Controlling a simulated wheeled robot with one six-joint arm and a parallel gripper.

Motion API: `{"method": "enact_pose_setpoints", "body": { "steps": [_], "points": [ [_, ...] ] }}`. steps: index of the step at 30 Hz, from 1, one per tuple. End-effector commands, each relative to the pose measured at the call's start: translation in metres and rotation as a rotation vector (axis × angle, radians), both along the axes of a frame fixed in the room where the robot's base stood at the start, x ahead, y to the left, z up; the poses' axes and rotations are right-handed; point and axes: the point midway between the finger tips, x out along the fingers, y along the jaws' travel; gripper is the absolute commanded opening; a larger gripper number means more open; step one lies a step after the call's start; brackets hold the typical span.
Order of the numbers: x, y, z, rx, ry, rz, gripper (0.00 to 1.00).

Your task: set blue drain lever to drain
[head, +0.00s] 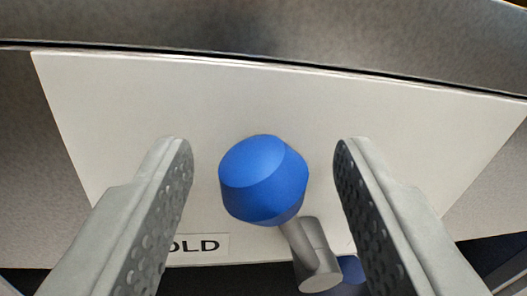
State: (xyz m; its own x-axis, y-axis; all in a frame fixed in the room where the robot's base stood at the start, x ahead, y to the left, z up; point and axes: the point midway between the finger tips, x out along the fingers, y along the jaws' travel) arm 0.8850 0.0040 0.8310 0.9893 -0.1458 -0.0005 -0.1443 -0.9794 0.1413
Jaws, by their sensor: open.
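The blue knob of the drain lever (263,180) is in the middle of the head view. Its grey metal stem (308,250) runs down and to the right from the knob, tilted. My gripper (263,160) is open, with one finger on each side of the knob. Gaps show between the knob and both fingers, and I see no contact. A label (200,246) ending in "OLD" is partly hidden behind the left finger.
A white panel (400,110) fills the area behind the knob, with grey metal (300,30) above it. Another blue part (350,268) shows low, beside the stem and partly hidden. Dark gaps lie below the panel.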

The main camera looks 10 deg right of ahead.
Motion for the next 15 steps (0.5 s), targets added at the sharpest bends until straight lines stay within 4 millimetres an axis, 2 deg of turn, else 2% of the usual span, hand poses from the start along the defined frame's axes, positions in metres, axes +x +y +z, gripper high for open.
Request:
{"method": "enact_pose_setpoints", "body": {
  "steps": [6, 13, 15],
  "points": [
    [0.0000, 0.0000, 0.0001, 0.000, 0.000, 0.000, 0.47],
    [-0.0001, 0.0001, 0.0001, 0.000, 0.000, 0.000, 0.01],
    [-0.0001, 0.0001, 0.0002, 0.000, 0.000, 0.000, 0.00]
  ]
}}
